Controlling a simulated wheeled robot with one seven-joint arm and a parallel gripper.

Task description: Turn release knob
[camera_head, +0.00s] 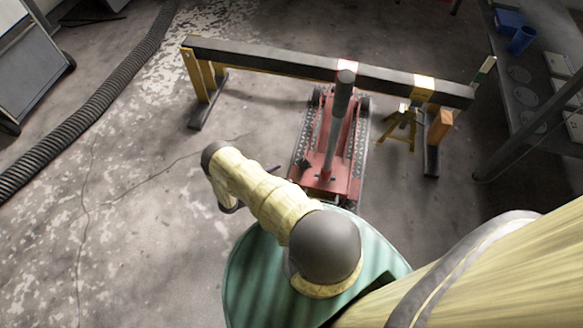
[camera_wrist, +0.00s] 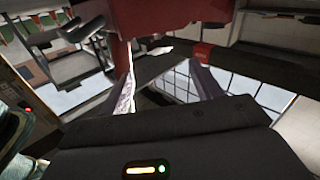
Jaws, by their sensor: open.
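A red floor jack (camera_head: 338,175) stands on the floor right of my arm in the head view, with its dark handle (camera_head: 340,105) rising steeply toward the camera. A small dark part (camera_head: 305,164) sticks out at the jack's left side; I cannot tell whether it is the release knob. My gripper (camera_wrist: 163,85) is open in the wrist view, its two fingers apart with nothing seen between them. A red body (camera_wrist: 170,15), probably the jack, fills the top of that view close beyond the fingers. In the head view my gripper is mostly hidden behind my wrist.
A long dark beam (camera_head: 270,60) on yellow legs spans behind the jack. A small yellow stand (camera_head: 400,128) is under its right part. A ribbed hose (camera_head: 100,95) runs along the left. The floor left of my arm is clear.

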